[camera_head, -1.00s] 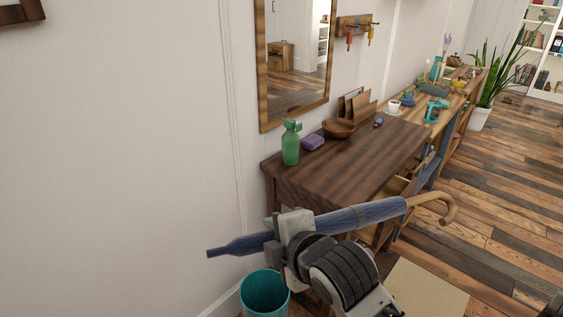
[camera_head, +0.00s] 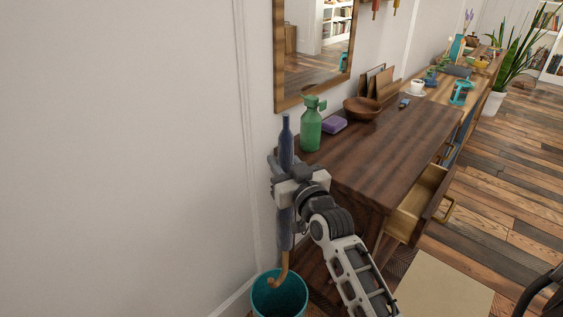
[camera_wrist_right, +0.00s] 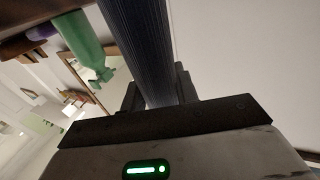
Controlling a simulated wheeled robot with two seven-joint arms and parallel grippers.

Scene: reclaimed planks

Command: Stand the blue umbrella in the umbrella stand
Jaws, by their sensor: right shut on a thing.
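The blue umbrella (camera_head: 286,148) is upright at the wall, its pointed tip up and its curved wooden handle down. My right gripper (camera_head: 286,184) is shut around its furled middle. The right wrist view shows the blue fabric (camera_wrist_right: 145,45) between the fingers (camera_wrist_right: 158,92). The teal umbrella stand (camera_head: 279,298) is on the floor at the bottom of the head view, directly below the umbrella. The hooked handle overlaps the stand's opening in the picture; how deep it is cannot be told. My left gripper is not in view.
A drawer (camera_head: 420,205) stands open. The wall (camera_head: 150,150) is close on the left. A beige mat (camera_head: 440,290) lies on the floor.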

